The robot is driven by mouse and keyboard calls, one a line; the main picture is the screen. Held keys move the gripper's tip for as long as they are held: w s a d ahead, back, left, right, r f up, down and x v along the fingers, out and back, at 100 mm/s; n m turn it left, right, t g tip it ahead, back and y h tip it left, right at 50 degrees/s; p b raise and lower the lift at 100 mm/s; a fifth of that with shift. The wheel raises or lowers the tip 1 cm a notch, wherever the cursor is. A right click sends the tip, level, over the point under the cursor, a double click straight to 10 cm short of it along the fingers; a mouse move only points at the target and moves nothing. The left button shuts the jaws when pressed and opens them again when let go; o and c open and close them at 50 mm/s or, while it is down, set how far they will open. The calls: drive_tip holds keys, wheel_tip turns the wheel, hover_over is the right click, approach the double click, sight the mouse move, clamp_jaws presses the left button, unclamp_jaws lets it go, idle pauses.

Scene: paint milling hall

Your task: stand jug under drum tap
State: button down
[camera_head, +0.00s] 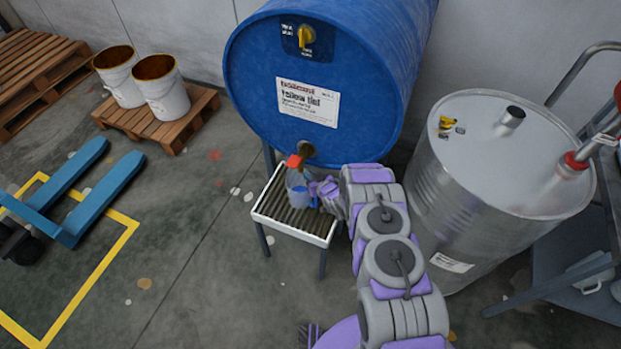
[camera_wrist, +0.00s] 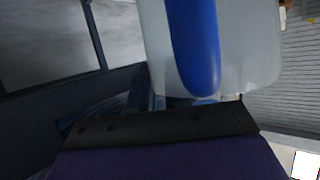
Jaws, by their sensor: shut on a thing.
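The blue drum (camera_head: 300,75) lies on its side on a stand, and its tap (camera_head: 295,161) with a red-orange handle sticks out low on the front. A pale translucent jug (camera_head: 293,181) with a blue handle (camera_wrist: 195,50) is upright below the tap, over a slatted drip tray (camera_head: 272,205). Whether its base touches the slats is hard to tell. My gripper (camera_head: 314,190) comes from the right and is shut on the jug by its handle side. In the wrist view the jug's wall (camera_wrist: 245,50) fills the upper middle, above the dark jaw edge.
A steel drum (camera_head: 480,180) stands close to the right of my arm, with a blue-grey cart (camera_head: 575,265) beyond. Two white buckets (camera_head: 163,92) sit on a pallet (camera_head: 150,128) at left. A blue pallet jack (camera_head: 100,195) stands on the floor. The floor in front is clear.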

drive_tip(key=shift+s+d, duration=0.1)
drive_tip(key=shift+d, duration=0.1)
drive_tip(key=c, duration=1.1)
unclamp_jaws()
drive_tip(key=shift+o, duration=0.2)
drive_tip(key=p+v, duration=0.3)
drive_tip(key=v, duration=0.9)
